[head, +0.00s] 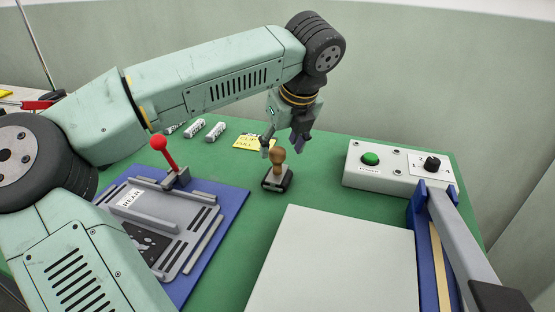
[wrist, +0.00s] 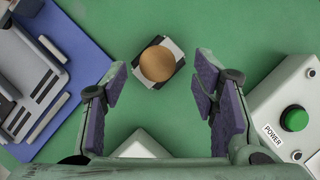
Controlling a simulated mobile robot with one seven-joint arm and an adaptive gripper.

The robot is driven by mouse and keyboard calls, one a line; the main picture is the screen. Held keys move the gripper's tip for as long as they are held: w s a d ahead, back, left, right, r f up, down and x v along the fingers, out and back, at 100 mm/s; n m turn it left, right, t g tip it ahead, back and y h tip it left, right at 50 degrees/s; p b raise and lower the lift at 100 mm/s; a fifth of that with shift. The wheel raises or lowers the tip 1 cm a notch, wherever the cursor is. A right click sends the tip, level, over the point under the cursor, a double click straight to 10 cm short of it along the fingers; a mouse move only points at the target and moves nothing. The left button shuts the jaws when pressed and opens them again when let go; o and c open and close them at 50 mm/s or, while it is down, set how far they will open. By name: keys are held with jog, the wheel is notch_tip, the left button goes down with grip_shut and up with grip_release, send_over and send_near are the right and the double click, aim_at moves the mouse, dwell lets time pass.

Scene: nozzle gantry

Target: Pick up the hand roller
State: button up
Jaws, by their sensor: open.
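What looks like the hand roller (head: 278,178) stands upright on the green table, with a wooden knob handle on a dark base. In the wrist view the hand roller (wrist: 157,63) shows from above, its round knob covering most of a black and pale base. My gripper (head: 283,143) is open and empty, above and just behind the roller in the head view. In the wrist view its purple-padded fingers are spread, with the roller ahead between and slightly beyond the fingertips. They do not appear to touch it.
A blue plate (head: 222,215) with a grey fixture and red-knobbed lever (head: 160,145) is at left. A control box (head: 400,170) with a green button is at right. A pale panel (head: 330,265) lies in front. A yellow note (head: 250,143) and small cylinders (head: 214,131) lie behind.

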aim_at(278, 149)
jog(key=shift+p+x, duration=0.45)
jog(key=shift+x, duration=1.35)
jog(key=shift+a, duration=0.15)
jog(key=shift+c, duration=0.6)
grip_shut()
